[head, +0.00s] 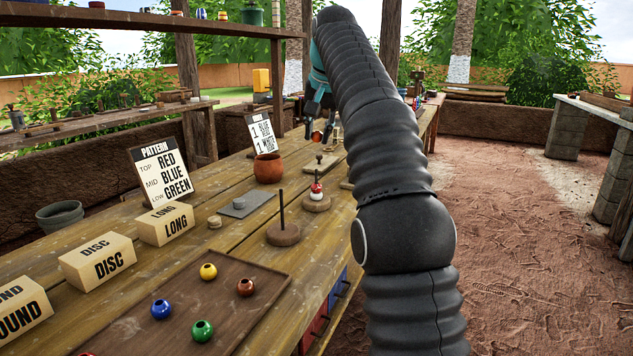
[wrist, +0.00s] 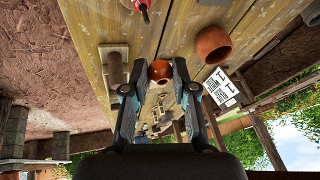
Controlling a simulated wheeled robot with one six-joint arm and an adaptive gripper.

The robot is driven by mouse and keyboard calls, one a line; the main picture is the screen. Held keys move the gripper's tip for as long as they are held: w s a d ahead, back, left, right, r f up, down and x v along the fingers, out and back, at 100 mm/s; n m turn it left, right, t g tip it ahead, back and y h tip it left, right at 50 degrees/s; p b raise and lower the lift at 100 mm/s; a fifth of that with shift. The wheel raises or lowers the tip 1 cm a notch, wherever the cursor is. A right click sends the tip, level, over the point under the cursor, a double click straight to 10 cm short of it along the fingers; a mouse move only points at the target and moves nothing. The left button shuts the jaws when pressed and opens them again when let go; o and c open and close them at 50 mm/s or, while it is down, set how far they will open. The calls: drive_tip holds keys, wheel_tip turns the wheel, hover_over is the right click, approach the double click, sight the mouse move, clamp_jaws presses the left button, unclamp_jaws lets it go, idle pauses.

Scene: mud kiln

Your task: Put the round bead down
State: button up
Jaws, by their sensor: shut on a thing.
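My gripper (head: 318,120) is at the far part of the long wooden table, above its top. In the wrist view its two fingers (wrist: 158,86) are shut on an orange-brown round bead (wrist: 160,71), held at the fingertips. The bead also shows small below the gripper in the head view (head: 317,136). It is off the table, though the exact height is hard to tell. A terracotta pot (head: 268,168) stands nearer on the table; it also shows to the right of the bead in the wrist view (wrist: 213,45).
A tray (head: 262,272) holds several round beads in front. Peg stands (head: 283,233), one with red and white beads (head: 316,201), line the table's right side. Label blocks (head: 97,263) and a pattern sign (head: 162,172) stand left. A second sign (head: 262,132) stands near the gripper.

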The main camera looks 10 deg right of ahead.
sight(316, 179)
wheel_tip(316, 179, down, 9)
drive_tip(key=b, duration=0.3)
drive_tip(key=shift+s+a+r+b, duration=0.1)
drive_tip(key=shift+r+b, duration=0.05)
drive_tip(key=shift+b, duration=0.2)
drive_tip(key=shift+c, duration=0.3)
drive_tip(key=shift+f+p, duration=0.35)
drive_tip(key=shift+f, duration=0.05)
drive_tip(key=shift+f, duration=0.2)
drive_tip(key=o, duration=0.9)
drive_tip(key=shift+f+b, duration=0.1)
drive_tip(key=shift+b, duration=0.3)
